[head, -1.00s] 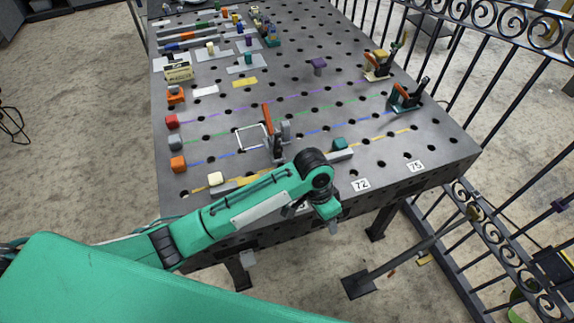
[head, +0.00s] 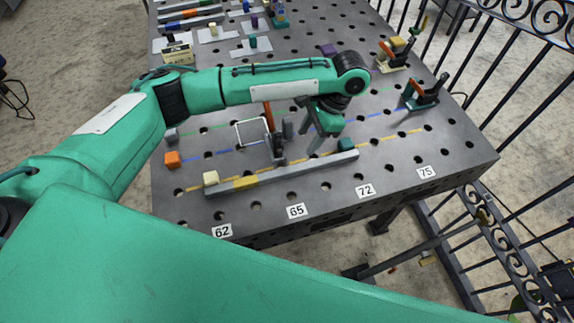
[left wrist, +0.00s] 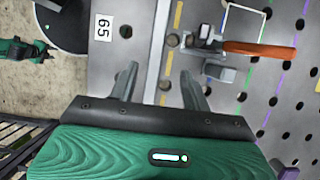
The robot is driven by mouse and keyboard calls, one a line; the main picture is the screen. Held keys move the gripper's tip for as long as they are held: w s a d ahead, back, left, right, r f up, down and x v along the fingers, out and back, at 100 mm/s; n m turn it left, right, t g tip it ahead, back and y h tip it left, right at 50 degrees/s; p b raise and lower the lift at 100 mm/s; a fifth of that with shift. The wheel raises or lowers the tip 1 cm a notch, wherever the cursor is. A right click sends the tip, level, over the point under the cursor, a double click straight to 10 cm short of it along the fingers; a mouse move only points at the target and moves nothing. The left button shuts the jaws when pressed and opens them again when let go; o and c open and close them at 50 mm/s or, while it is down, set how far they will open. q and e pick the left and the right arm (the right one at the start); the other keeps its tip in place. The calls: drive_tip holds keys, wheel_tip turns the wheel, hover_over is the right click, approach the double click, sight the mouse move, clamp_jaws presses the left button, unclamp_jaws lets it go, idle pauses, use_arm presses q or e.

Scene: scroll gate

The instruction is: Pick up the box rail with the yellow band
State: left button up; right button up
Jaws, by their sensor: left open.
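The grey box rail (head: 290,177) lies along the front part of the table in the head view, with a yellow band (head: 246,182) near its left end. My left gripper (head: 316,146) is above the table by the rail's right half, open and empty. In the left wrist view the rail (left wrist: 157,45) runs up the picture between the open fingertips of my left gripper (left wrist: 160,76), apart from both. Its yellow band cannot be made out there. My right gripper is not in view.
A toggle clamp with an orange handle (left wrist: 258,48) stands close beside the rail. A teal block (head: 346,144) and a cream block (head: 210,178) sit near the rail's ends. More clamps (head: 424,95) stand at the right. The table's front edge strip is clear apart from number labels.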

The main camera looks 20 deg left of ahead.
use_arm(q)
approach(287, 170)
drive_tip(key=shift+x, duration=0.85)
drive_tip(key=shift+p+x, duration=0.55)
drive_tip(key=shift+x, duration=0.8)
drive_tip(key=p+x, duration=0.1)
drive_tip(key=x, duration=0.2)
drive_tip(key=shift+s+a+f, duration=0.1)
drive_tip(key=shift+f, duration=0.4)
clamp_jaws()
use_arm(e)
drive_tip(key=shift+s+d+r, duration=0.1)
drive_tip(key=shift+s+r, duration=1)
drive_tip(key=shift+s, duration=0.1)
